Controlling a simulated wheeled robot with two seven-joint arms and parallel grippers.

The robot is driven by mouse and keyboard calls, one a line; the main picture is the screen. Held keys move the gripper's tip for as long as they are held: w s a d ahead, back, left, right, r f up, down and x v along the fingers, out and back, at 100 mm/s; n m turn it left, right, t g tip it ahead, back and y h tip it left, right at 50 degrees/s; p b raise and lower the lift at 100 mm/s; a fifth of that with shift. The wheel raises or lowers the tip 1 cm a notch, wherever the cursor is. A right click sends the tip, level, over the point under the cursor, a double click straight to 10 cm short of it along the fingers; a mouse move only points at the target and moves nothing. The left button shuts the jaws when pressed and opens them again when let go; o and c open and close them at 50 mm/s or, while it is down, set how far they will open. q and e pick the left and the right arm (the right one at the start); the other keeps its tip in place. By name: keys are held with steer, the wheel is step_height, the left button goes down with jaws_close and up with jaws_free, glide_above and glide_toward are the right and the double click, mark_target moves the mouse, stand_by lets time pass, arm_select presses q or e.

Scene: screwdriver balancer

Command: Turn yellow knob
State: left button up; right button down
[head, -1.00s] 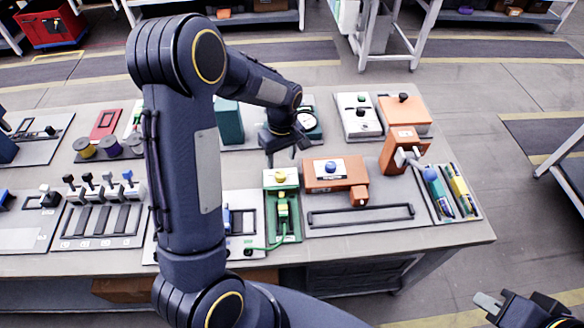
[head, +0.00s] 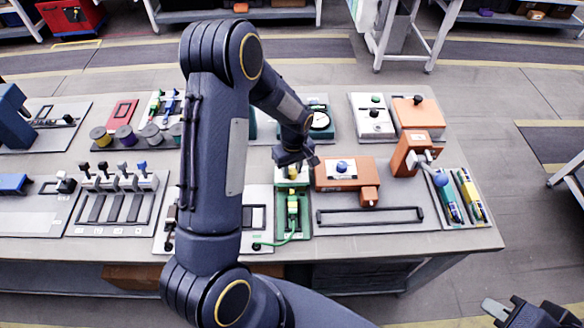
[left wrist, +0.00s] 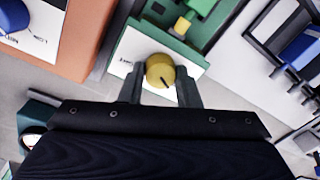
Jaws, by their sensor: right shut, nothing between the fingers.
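The yellow knob (left wrist: 160,71) sits on a white panel at the end of a green unit (left wrist: 196,50). A dark mark shows on its face. My left gripper (left wrist: 160,78) is open, its two fingers apart on either side of the knob in the left wrist view. Whether they touch it I cannot tell. In the head view my left gripper (head: 298,160) hangs over the knob end of the green unit (head: 292,215) and partly hides the knob. My right gripper (head: 502,312) is shut and empty at the lower right, away from the table.
An orange box with a blue knob (head: 342,167) stands just right of the green unit. A gauge (head: 320,121) is behind my left gripper. A row of levers (head: 115,180) is to the left. Blue and yellow tools (head: 458,195) lie at the right table edge.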

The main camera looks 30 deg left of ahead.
arm_select(q)
steer(key=shift+c, duration=1.3)
